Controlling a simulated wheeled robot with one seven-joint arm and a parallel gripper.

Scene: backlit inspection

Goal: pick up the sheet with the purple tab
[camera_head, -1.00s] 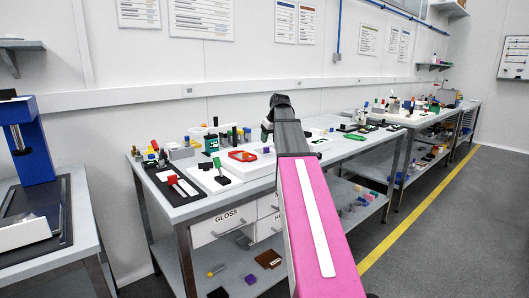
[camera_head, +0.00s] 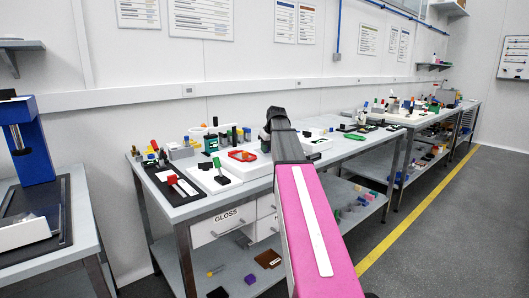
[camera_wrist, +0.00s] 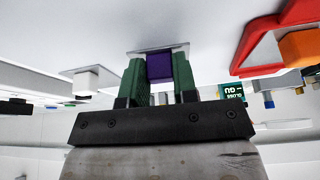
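In the wrist view the purple tab (camera_wrist: 160,68) is a small block on a thin pale sheet (camera_wrist: 150,50), of which only a narrow edge shows. My gripper (camera_wrist: 160,60) has its two green fingers one on each side of the tab, with no gap visible, so it looks shut on it. The sheet lies at or very near the pale bench surface; I cannot tell whether it touches. In the head view my arm reaches over the bench and hides the tab and sheet.
Another sheet with a white tab (camera_wrist: 88,80) lies on the other side.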

